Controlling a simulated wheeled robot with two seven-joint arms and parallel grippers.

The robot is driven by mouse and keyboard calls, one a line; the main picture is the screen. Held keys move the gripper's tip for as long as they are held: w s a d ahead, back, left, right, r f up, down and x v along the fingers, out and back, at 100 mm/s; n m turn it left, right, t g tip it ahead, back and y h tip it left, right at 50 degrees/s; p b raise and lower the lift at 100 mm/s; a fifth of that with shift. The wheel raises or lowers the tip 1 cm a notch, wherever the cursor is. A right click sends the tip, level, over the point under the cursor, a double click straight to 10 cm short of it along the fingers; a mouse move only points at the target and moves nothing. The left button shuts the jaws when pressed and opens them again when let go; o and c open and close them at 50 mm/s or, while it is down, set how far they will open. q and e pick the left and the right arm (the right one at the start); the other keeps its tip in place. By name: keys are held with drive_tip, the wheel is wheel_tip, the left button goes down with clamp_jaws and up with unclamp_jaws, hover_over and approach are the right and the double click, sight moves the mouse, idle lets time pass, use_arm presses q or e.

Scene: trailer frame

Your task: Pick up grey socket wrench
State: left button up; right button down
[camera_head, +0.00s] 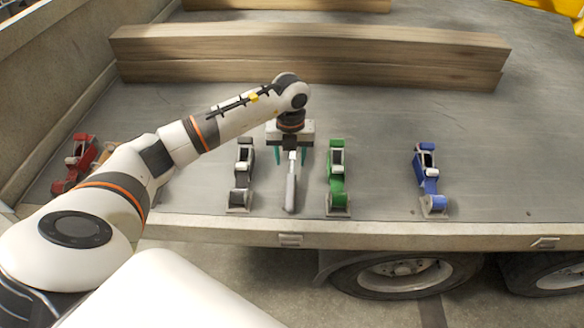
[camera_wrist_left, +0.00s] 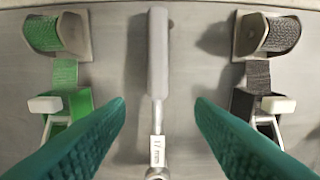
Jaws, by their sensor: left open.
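The grey socket wrench (camera_head: 291,190) lies on the trailer bed, its handle pointing to the bed's front edge. In the left wrist view the wrench (camera_wrist_left: 157,55) runs down the middle, with a "17 mm" label near its socket end, which is cut off by the bottom edge. My left gripper (camera_head: 290,157) is open above the wrench's far part. In the left wrist view its two green fingers (camera_wrist_left: 160,108) stand on either side of the wrench, with clear gaps. Nothing is held. My right gripper is not in view.
A black ratchet strap (camera_head: 242,175) lies close left of the wrench and a green one (camera_head: 337,180) close right. A blue strap (camera_head: 428,180) is farther right, a red one (camera_head: 75,165) far left. Wooden beams (camera_head: 310,60) lie behind. The bed between blue strap and beams is clear.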

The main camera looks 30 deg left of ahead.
sight(292, 175)
use_arm(q)
drive_tip(key=shift+w+d+f, duration=0.1)
drive_tip(key=shift+d+f, duration=0.05)
drive_tip(key=shift+f, duration=2.9)
drive_tip(key=shift+r, duration=0.1)
clamp_jaws()
